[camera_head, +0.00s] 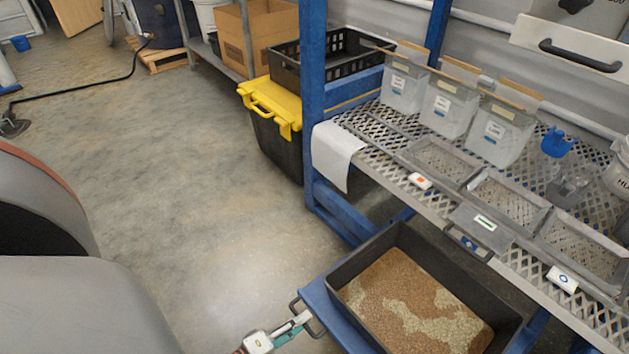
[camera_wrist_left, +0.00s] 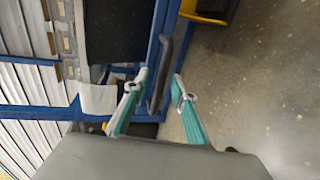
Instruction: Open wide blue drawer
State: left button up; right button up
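The wide blue drawer (camera_head: 342,322) sticks out from under the mesh shelf at the bottom right of the head view. It carries a deep black tray (camera_head: 372,315) of brown and pale granular substrate (camera_head: 415,300). Its dark bar handle (camera_head: 314,327) is on the front face. The handle also shows in the left wrist view (camera_wrist_left: 168,68). My left gripper (camera_head: 303,319) is at the handle. In the wrist view its teal-and-grey fingers (camera_wrist_left: 160,82) are apart, one on either side of the handle, with gaps visible. My right gripper is not in view.
A blue-framed rack (camera_head: 312,75) with a mesh shelf (camera_head: 405,190) stands above the drawer, holding several clear bins and shallow trays. A black tote with a yellow lid (camera_head: 272,105) stands beyond the rack. The concrete floor (camera_head: 170,160) to the left is mostly clear.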

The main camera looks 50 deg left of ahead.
pick_arm(q)
jog(key=shift+w+f, duration=0.1)
jog(key=shift+w, duration=0.45)
jog(key=shift+s, duration=0.1)
grip_shut()
jog(key=v, duration=0.2)
jog(key=f+v, duration=0.1)
jog(key=v, duration=0.1)
jog(key=shift+s+r, duration=0.1)
jog(key=shift+s, duration=0.3)
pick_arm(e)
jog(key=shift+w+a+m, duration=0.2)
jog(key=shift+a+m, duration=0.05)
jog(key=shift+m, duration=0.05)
pick_arm(q)
grip_release()
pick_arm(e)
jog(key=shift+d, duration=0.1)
pick_arm(q)
jog(key=shift+r, duration=0.15)
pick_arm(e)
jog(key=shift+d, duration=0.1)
